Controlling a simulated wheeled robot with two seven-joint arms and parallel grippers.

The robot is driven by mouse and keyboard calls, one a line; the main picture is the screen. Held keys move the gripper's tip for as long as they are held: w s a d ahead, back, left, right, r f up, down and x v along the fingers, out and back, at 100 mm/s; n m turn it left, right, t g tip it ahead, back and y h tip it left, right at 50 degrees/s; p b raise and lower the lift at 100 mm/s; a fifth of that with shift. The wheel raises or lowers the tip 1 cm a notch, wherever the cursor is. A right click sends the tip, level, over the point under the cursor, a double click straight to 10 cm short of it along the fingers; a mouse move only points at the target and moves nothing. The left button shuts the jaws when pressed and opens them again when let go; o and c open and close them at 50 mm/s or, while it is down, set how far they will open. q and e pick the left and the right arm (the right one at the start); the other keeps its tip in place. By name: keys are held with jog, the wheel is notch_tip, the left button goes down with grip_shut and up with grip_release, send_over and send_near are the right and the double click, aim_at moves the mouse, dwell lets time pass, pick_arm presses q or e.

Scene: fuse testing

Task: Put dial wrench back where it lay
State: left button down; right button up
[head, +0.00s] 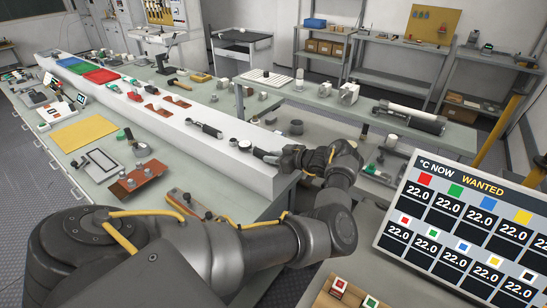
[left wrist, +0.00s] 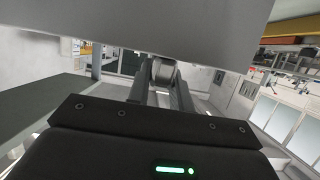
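A tool with a dark grip and metal end (head: 205,129), which may be the dial wrench, lies on the long white shelf (head: 165,125). My left gripper (head: 262,155) is at the shelf's near right end, its fingers pointing left, right of this tool and apart from it. In the left wrist view, a round grey part (left wrist: 163,69) fills the gap between the fingertips, and the fingers look closed on it. I cannot tell if this part belongs to the dial wrench. A pale face of the shelf (left wrist: 160,25) hides much of that view. My right gripper is not in view.
Small metal cylinders (head: 244,145) stand on the shelf just left of my left gripper. Red, green and blue trays (head: 101,76) sit at its far end. A temperature display (head: 465,230) stands at the right. A green-topped bench (head: 75,160) runs along the shelf's left.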

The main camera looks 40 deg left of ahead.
pick_arm(q)
jog(key=c, duration=1.2)
grip_release()
jog(key=shift+o, duration=0.2)
